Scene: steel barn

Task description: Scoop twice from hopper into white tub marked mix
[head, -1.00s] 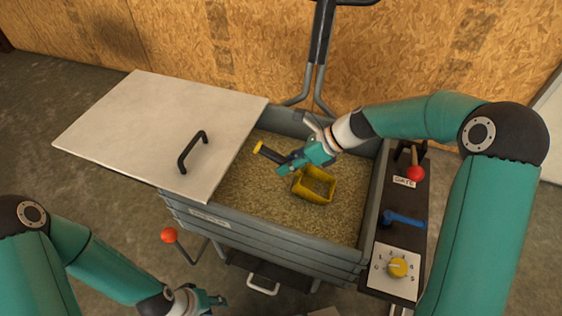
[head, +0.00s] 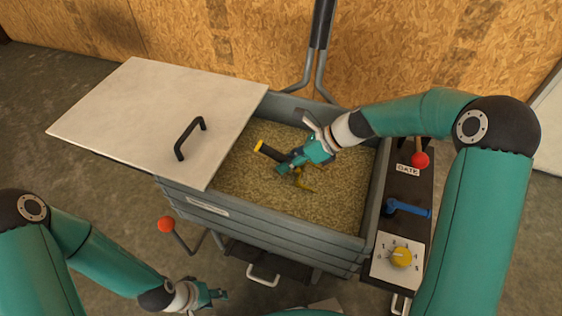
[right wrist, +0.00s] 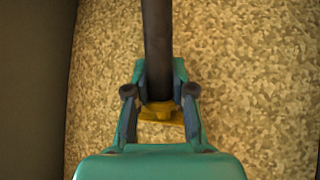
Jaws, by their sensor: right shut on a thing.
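The hopper (head: 262,228) is a grey slatted bin filled with tan pellets or grain (head: 340,200). My right gripper (head: 290,165) is over its middle, shut on the black handle of a yellow scoop (head: 304,184). The scoop's yellow-ringed handle end points to the left. Most of the scoop's bowl is sunk in the grain, with only a bit of yellow showing. In the right wrist view the dark handle (right wrist: 158,45) runs between the fingers. My left gripper (head: 222,295) is low at the bottom left, outside the hopper; its fingers are too small to judge. No white tub is visible.
A white lid (head: 150,110) with a black handle covers the hopper's left part. A control panel on the right carries a red knob (head: 420,160), a blue lever (head: 408,208) and a yellow dial (head: 401,257). A red-orange ball lever (head: 166,224) stands at the front left.

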